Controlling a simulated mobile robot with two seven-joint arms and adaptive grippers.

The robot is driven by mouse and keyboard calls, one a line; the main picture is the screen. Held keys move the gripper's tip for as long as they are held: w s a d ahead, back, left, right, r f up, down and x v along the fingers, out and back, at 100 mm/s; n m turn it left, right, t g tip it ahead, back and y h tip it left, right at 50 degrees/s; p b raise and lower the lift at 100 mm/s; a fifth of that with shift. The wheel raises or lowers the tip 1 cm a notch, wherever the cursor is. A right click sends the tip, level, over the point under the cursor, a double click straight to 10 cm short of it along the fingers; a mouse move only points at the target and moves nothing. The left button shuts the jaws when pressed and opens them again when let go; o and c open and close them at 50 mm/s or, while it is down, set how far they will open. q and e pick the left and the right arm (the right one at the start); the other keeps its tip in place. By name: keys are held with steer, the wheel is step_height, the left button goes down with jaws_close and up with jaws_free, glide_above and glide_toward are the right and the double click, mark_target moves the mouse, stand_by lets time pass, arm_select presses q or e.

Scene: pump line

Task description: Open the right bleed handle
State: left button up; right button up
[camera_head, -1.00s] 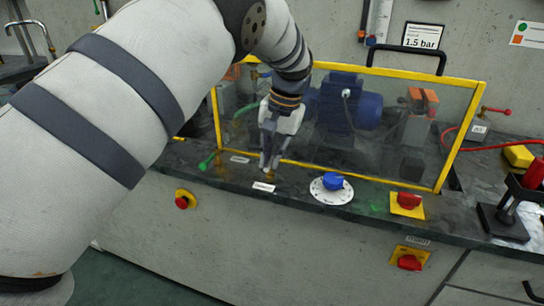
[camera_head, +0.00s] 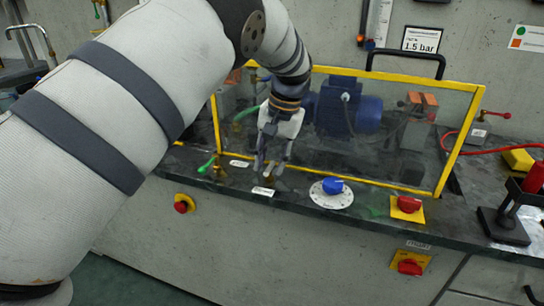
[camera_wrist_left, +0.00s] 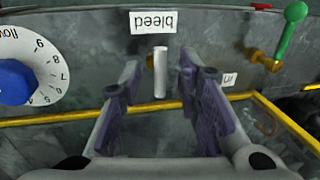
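The bleed handle (camera_wrist_left: 160,73) is a pale lever on a brass fitting behind the "bleed" label (camera_wrist_left: 153,22). In the head view the handle's pale tip (camera_head: 268,170) shows small between my fingertips, and the label (camera_head: 263,191) is in front of it. My left gripper (camera_wrist_left: 157,78) is open, with one finger on each side of the handle and gaps visible. In the head view the left gripper (camera_head: 270,168) points down over the bench. A green-handled valve (camera_head: 207,163) stands left of it; it also shows in the wrist view (camera_wrist_left: 290,28). My right gripper is out of view.
A yellow-framed clear guard (camera_head: 400,75) stands close behind the handle, with a blue motor (camera_head: 345,105) behind it. Right of the handle are a blue flow knob (camera_head: 333,185) and a red switch (camera_head: 409,204). A red stop button (camera_head: 181,207) is on the front panel.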

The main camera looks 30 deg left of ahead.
arm_select(q)
step_height(320, 180, up, 12)
steer(key=d, duration=0.2)
steer(key=shift+w+f, duration=0.2)
steer(key=shift+w, duration=0.1)
steer(key=shift+d, duration=0.1)
